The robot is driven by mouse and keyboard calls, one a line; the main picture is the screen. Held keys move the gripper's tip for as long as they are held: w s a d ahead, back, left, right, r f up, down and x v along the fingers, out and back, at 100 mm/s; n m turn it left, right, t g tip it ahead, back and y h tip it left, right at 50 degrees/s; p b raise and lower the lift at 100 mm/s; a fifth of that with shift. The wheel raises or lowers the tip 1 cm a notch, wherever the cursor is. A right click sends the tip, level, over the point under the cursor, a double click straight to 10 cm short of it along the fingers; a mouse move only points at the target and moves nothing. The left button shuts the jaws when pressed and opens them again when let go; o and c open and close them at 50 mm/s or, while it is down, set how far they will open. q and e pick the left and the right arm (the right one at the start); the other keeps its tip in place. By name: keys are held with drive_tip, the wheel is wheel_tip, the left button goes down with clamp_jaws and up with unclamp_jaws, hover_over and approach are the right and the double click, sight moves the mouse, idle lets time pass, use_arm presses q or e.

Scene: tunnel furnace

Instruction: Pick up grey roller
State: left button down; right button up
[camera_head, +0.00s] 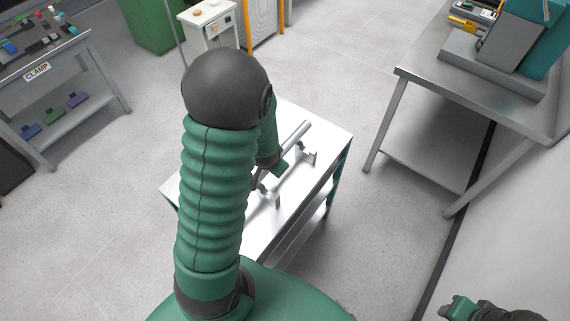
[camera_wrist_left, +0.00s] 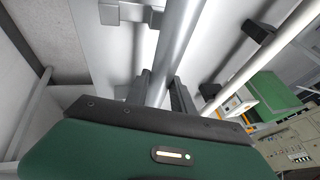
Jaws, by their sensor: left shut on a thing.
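The grey roller (camera_head: 296,138) is a slim metal rod slanting above a white table (camera_head: 325,135) in the head view. In the left wrist view the roller (camera_wrist_left: 175,45) runs from the top edge down between the fingers. My left gripper (camera_wrist_left: 163,95) is shut around it; in the head view the gripper (camera_head: 270,180) is partly hidden behind my own arm. Small supports (camera_head: 310,157) stand on the table beside the roller; I cannot tell whether it touches them. My right gripper (camera_head: 450,308) is at the lower right, away from the table; its fingers are unclear.
A metal table (camera_head: 420,150) with a grey and teal machine (camera_head: 505,45) stands at the right. A workbench marked CLAMP (camera_head: 85,95) is at the left. A white cabinet (camera_head: 210,25) stands at the back. Open floor surrounds the white table.

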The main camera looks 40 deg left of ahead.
use_arm(q)
drive_tip(key=s+a+b, duration=0.1)
drive_tip(key=s+a, duration=0.6)
drive_tip(key=s, duration=0.1)
drive_tip(key=shift+s+r+b, duration=0.15)
drive_tip(key=shift+r+b, duration=0.15)
drive_tip(key=shift+r, duration=0.15)
